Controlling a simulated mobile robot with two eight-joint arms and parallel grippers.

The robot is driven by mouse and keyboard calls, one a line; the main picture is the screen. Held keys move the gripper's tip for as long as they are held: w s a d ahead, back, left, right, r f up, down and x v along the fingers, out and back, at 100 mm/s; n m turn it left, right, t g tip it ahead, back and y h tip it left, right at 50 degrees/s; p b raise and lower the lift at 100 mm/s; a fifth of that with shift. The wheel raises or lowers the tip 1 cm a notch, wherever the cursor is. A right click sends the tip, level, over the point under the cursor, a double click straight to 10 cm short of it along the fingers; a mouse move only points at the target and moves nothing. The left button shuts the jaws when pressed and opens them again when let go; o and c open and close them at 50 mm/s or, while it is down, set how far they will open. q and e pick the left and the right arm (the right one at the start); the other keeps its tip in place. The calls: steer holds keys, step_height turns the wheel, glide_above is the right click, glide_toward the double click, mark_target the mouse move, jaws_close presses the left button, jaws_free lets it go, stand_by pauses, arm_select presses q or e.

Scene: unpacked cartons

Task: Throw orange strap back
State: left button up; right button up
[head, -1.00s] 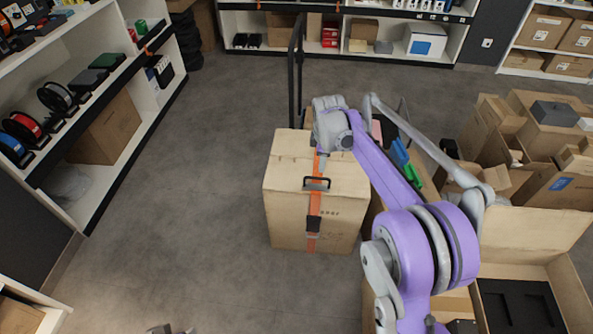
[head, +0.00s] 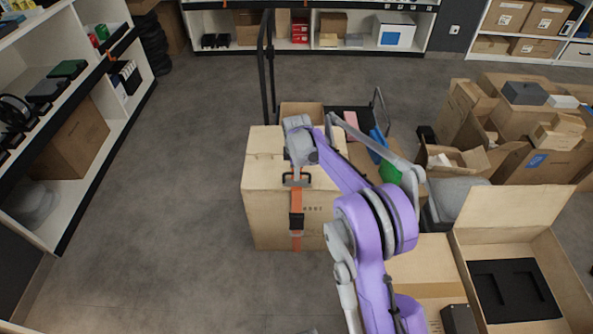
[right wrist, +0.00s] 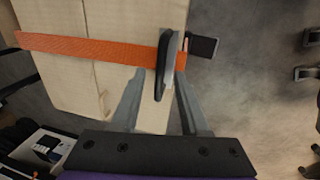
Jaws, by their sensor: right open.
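An upright tan carton (head: 262,205) stands on the floor, with an orange strap (head: 297,200) running down its front through a black buckle (head: 296,221). A black handle (head: 285,181) sits at the carton's top front edge. My right gripper (head: 297,178) is at this edge, close over the strap and handle. In the right wrist view, the strap (right wrist: 90,45) crosses the carton (right wrist: 115,20) to the handle (right wrist: 163,70), with the black buckle (right wrist: 203,46) beyond. The open fingers (right wrist: 158,78) straddle the handle area; contact cannot be told. My left gripper is not visible.
Open cartons (head: 515,215) crowd the right. Shelves (head: 75,215) line the left. The floor (head: 185,190) left of the carton is clear.

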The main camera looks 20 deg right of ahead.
steer(key=shift+c, duration=0.2)
jaws_close()
stand_by(1.3)
